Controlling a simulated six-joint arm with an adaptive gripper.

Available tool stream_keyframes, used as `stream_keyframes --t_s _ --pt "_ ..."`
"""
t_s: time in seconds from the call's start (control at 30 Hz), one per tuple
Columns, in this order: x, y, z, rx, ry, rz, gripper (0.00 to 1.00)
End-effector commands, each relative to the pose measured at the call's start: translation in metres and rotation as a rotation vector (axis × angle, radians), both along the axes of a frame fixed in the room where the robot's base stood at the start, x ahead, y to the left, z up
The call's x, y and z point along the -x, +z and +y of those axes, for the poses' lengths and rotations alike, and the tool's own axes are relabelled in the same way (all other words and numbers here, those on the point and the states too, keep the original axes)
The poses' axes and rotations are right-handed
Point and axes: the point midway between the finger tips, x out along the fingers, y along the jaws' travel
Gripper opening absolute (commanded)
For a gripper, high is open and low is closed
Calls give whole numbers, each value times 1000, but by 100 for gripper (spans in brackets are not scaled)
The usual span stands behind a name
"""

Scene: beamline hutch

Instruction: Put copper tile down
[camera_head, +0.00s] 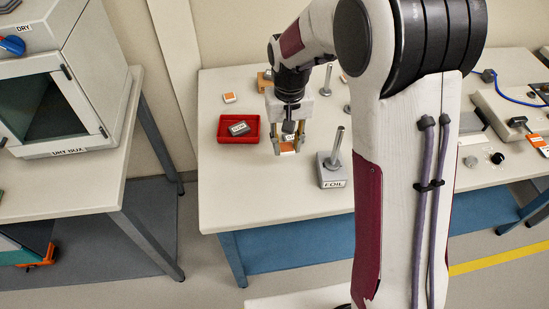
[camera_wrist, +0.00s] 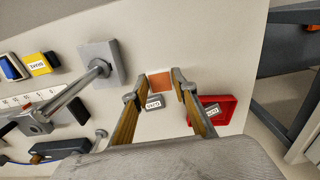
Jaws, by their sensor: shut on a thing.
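The copper tile (camera_head: 288,147) is a small orange square with a pale edge. It sits between the fingertips of my gripper (camera_head: 288,143), which is shut on it from both sides. In the wrist view the tile (camera_wrist: 160,82) fills the gap between the fingertips (camera_wrist: 161,80). The tile is level and close over the light tabletop (camera_head: 330,200); I cannot tell whether it touches.
A red tray (camera_head: 223,137) holding a grey labelled block (camera_head: 239,128) stands left of my gripper. A grey FOIL base with an upright rod (camera_head: 333,170) is close on the right. Another orange-topped tile (camera_head: 229,97) lies behind the tray. The table's front left is clear.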

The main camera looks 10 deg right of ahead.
Motion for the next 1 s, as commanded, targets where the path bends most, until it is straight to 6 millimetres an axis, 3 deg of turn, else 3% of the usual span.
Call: stream_keyframes --t_s 0.5,1.0 --pt "1 -56 0 0 0 3 12" --pt "0 -64 0 0 0 1 12"
